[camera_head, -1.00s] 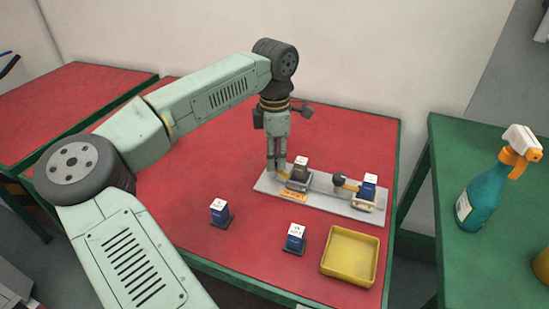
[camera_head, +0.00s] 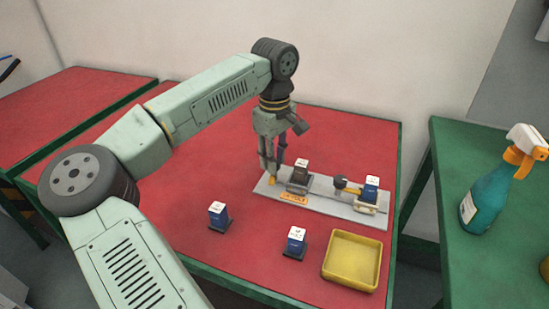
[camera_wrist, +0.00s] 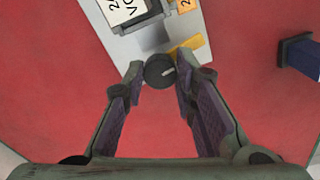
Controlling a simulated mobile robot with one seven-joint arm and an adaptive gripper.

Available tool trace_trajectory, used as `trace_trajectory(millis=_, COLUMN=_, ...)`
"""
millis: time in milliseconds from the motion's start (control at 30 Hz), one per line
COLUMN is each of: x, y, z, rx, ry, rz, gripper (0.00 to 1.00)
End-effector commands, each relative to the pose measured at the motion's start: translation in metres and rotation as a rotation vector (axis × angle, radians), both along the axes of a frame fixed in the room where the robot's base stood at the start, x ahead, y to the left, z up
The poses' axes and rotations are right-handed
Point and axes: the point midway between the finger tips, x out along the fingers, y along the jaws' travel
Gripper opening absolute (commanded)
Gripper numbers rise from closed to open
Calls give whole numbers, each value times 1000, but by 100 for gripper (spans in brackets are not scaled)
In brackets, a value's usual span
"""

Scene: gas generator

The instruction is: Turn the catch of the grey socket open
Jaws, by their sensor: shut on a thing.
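The grey socket (camera_head: 297,188) is at the left part of a light grey plate and holds a dark block (camera_head: 301,169) with a white top. Its catch has a round black knob (camera_wrist: 160,72) and a yellow lever (camera_wrist: 188,45). My gripper (camera_head: 274,177) points down at the plate's left end; in the wrist view its fingertips (camera_wrist: 160,76) are on both sides of the knob, shut on it. The lever runs from the knob up and right, beside the socket. In the head view the fingers hide the knob, and only a little yellow (camera_head: 271,181) shows.
A second socket (camera_head: 366,209) with a blue block (camera_head: 371,190) and its own catch (camera_head: 341,183) is at the plate's right. Two blue blocks, left (camera_head: 218,214) and right (camera_head: 296,239), and a yellow tray (camera_head: 351,261) stand in front. A spray bottle (camera_head: 487,197) is on the green table.

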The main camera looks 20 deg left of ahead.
Motion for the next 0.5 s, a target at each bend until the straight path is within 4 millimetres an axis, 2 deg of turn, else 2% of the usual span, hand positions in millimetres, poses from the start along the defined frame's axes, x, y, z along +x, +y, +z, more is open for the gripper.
trace_trajectory(millis=200, x=0, y=0, z=0, rx=-1, ry=-1, rz=-129, gripper=0)
trace_trajectory(millis=500, x=0, y=0, z=0, rx=-1, ry=-1, rz=-214, gripper=0)
